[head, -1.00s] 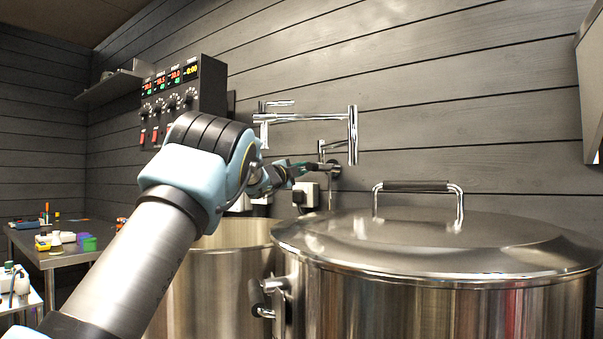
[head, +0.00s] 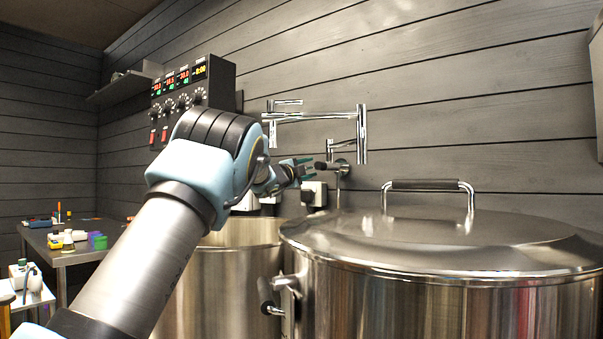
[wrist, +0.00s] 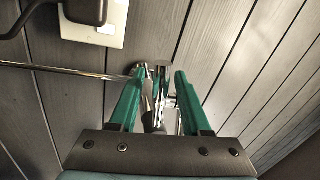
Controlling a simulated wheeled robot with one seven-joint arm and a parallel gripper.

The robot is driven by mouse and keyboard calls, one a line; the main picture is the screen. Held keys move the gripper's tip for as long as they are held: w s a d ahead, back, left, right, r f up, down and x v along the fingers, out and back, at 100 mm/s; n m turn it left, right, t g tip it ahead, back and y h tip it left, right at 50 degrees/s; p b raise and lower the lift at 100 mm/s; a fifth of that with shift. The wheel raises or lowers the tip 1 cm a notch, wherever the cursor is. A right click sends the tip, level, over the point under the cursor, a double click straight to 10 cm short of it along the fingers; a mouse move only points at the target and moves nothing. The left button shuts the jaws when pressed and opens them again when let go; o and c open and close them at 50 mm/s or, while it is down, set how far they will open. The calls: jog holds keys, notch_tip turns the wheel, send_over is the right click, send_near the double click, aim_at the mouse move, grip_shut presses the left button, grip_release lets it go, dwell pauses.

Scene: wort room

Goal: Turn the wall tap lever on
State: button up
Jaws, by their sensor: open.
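The chrome wall tap (head: 315,116) has a jointed arm standing out from the plank wall, with its wall mount (head: 342,167) lower down. A short lever with a dark grip (head: 325,165) sticks out to the left from the mount. My gripper (head: 309,169) is open at the left end of the lever, its green fingers apart. In the wrist view, my gripper (wrist: 160,76) points at the wall. The lever's dark grip (wrist: 154,121) lies between the fingers, with the chrome mount beyond. Whether either finger touches the lever is unclear.
A large lidded steel kettle (head: 440,265) stands below and right of the tap, its lid handle (head: 430,185) raised. An open steel pot (head: 225,285) stands under my arm. A control panel (head: 190,90) hangs left of the tap. A wall socket (wrist: 95,22) is close to the gripper.

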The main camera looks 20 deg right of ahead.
jog(key=b+v, duration=0.3)
jog(key=v, duration=0.7)
jog(key=shift+s+a, duration=0.1)
